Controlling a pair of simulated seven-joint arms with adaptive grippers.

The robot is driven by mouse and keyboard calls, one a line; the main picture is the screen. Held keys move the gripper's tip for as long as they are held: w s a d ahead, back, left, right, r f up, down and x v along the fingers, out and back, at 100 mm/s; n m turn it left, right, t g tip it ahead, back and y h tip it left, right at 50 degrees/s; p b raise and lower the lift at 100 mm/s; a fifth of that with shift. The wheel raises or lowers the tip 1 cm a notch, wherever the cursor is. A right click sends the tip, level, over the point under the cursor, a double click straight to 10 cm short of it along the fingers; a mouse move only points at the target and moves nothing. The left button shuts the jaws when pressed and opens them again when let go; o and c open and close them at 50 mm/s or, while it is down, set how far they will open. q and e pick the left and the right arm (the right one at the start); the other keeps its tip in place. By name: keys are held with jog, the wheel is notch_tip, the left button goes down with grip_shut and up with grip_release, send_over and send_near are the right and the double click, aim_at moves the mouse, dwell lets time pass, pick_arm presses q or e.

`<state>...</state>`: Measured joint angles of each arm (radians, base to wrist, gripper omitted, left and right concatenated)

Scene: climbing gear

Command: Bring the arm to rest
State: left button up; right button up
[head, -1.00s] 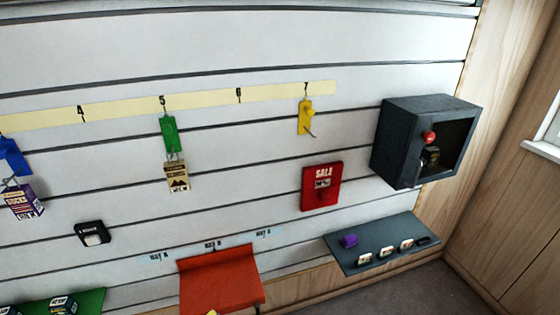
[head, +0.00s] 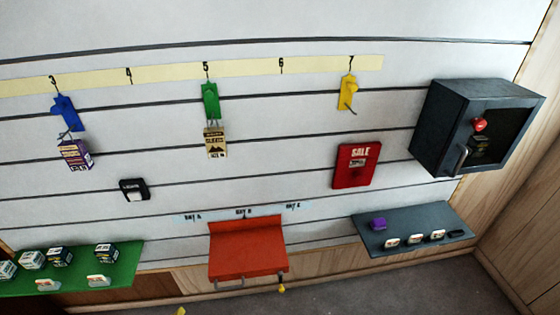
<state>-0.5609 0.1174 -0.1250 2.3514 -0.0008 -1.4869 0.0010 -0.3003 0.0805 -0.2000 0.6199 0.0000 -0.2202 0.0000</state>
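Neither of my grippers nor arms can be made out in the head view. The slatwall carries a numbered yellow strip (head: 245,70). A blue hook tag (head: 65,113) holds a purple-and-white box (head: 75,153) under number 3. A green hook tag (head: 210,100) holds a beige packet (head: 216,142) under 5. A yellow hook tag (head: 347,92) under 7 has an empty hook.
An orange shelf (head: 247,256) juts out at lower middle. A green shelf (head: 125,262) with several small boxes is at lower left. A grey shelf (head: 375,234) holds a purple block (head: 378,223). A dark open-fronted box (head: 450,115) and red SALE box (head: 354,165) are at right.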

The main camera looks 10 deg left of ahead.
pick_arm(q)
jog(key=s+d+f+g+h, duration=0.1)
jog(key=s+d+f, duration=0.15)
jog(key=f, duration=1.15)
jog(key=s+d+f+g+h, duration=0.2)
jog(key=d+f, duration=0.1)
jog(key=f, duration=1.2)
jog(key=s+f+n+g+h, duration=0.1)
jog(key=s+f+n+g, duration=0.1)
jog(key=s+f, duration=1.6)
jog(key=s+n, duration=0.1)
jog(key=s, duration=0.2)
jog(key=shift+a, duration=0.4)
jog(key=shift+s+n, duration=0.1)
jog(key=shift+n, duration=0.2)
